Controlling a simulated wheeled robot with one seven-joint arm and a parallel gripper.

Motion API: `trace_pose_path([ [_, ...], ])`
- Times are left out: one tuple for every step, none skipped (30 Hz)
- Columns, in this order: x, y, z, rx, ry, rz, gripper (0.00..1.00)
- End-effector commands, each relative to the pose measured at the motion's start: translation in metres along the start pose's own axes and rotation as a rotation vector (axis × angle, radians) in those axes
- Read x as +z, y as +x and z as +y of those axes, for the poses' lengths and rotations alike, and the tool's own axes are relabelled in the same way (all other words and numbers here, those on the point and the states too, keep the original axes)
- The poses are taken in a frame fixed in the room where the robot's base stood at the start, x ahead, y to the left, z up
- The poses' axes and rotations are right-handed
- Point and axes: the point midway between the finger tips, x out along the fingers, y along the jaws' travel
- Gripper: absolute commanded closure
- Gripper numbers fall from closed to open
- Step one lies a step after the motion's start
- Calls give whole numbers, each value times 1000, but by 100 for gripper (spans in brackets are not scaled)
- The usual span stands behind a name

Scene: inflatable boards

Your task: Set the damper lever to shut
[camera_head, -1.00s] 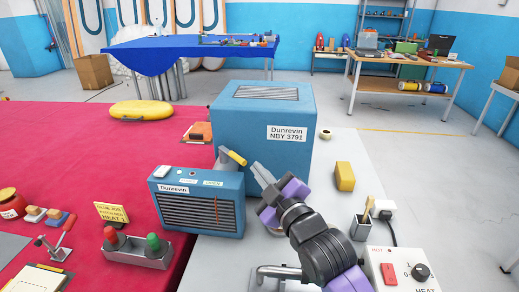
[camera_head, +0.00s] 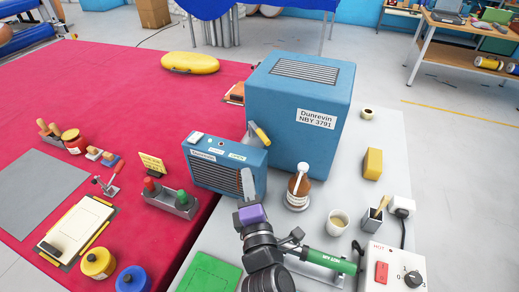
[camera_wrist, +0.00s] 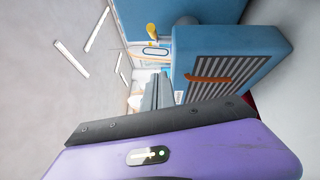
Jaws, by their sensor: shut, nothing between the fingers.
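The small blue Dunrevin unit (camera_head: 205,173) with a dark front grille stands by the edge of the red cloth; its grille shows in the wrist view (camera_wrist: 225,75). A lever with a yellow grip (camera_head: 261,133) rises behind its right end, tilted, next to the large blue box (camera_head: 290,115). A small yellow part, likely that grip, shows in the wrist view (camera_wrist: 152,30).
A brown bottle (camera_head: 298,188), a cup (camera_head: 338,222) and a yellow block (camera_head: 372,164) stand to the right. A green cylinder (camera_head: 328,259) lies near my arm. A heat control box (camera_head: 392,272) is at front right.

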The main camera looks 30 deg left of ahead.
Motion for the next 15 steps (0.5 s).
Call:
trace_pose_path([
  [-2,6,-1,5,-2,2,100],
  [-2,10,-1,4,-3,3,100],
  [-2,16,-2,3,-3,3,100],
  [-2,20,-1,3,-3,3,100],
  [-2,25,-1,3,-3,3,100],
  [-2,30,-1,3,-1,1,100],
  [-2,35,0,4,-1,2,100],
  [-2,40,-1,2,-2,2,100],
  [-1,46,0,3,-2,2,100],
  [-2,50,0,3,0,2,100],
  [-2,55,0,3,-1,2,100],
  [-1,61,0,3,0,0,100],
  [-1,65,0,2,-1,1,100],
  [-1,69,0,3,0,1,100],
  [-1,75,0,2,1,1,100],
])
